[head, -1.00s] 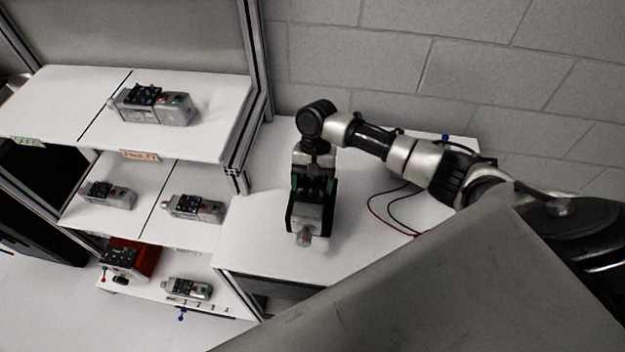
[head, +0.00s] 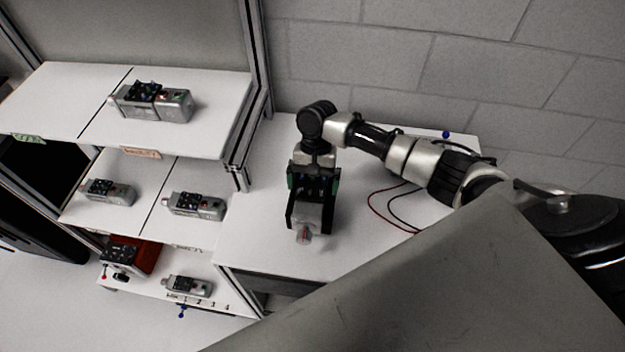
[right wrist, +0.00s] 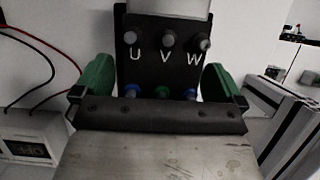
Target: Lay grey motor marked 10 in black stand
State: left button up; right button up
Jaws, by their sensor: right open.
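A grey motor (head: 309,217) lies on the white table below my right gripper (head: 313,190), its shaft end facing the front. In the right wrist view its black terminal plate (right wrist: 165,58), lettered U V W, shows between the green-padded fingers of my right gripper (right wrist: 158,88). The fingers are open, one on each side of the plate, with a gap visible at each side. No mark 10 is readable. I cannot make out the black stand; the gripper and motor may hide it. My left gripper is not in view.
A shelf rack (head: 210,120) at left holds several similar motors, including one on the top shelf (head: 152,102), and a red-sided unit (head: 128,257) lower down. Red and black cables (head: 385,205) lie right of the gripper. Table room is free between rack and gripper.

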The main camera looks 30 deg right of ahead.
jog(key=b+v, duration=0.2)
jog(key=v, duration=0.7)
jog(key=shift+w+r+b, duration=0.1)
jog(key=shift+r+b, duration=0.25)
jog(key=shift+b, duration=0.05)
jog(key=shift+w+d+r, duration=0.15)
jog(key=shift+d+r, duration=0.05)
jog(key=shift+r, duration=0.5)
